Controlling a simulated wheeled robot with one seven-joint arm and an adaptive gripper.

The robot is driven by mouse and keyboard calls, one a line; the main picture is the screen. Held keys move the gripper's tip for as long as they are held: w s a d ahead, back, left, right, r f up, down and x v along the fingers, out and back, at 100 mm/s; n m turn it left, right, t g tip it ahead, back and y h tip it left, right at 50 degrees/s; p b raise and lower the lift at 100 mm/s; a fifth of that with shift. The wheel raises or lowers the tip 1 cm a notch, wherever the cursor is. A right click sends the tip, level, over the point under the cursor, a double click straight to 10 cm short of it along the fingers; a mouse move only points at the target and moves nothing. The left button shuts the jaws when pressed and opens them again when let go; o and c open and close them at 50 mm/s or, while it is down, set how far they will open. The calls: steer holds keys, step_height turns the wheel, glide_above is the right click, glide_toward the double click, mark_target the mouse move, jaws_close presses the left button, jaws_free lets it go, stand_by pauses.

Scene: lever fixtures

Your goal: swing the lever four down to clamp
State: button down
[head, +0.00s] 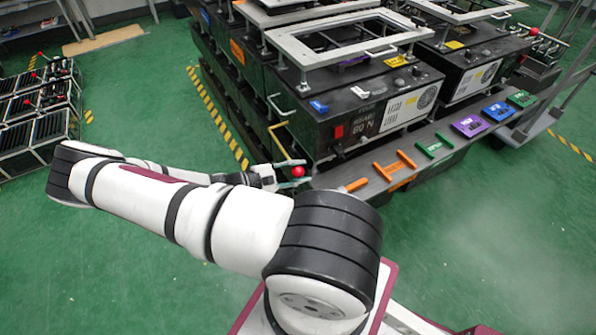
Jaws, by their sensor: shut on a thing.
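My gripper (296,173) is at the near left corner of the black fixture unit in the head view. Its pale fingertips lie on either side of a red ball knob (298,171), and the gripper is shut on it. The knob appears to belong to the task's lever, but no number is readable. The lever's shaft and pivot are hidden behind the gripper and fixture, so its angle cannot be told.
Black units (372,107) with raised grey frames stand behind the knob. A grey ledge (424,147) holds orange and green handles and coloured blocks. Other red-knobbed fixtures (38,105) stand at far left. Green floor (150,265) is clear at lower left.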

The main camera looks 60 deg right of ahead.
steer(key=c, duration=1.1)
jaws_free()
steer(key=shift+f, duration=0.2)
steer(key=v, duration=1.2)
steer(key=shift+a+r, duration=0.1)
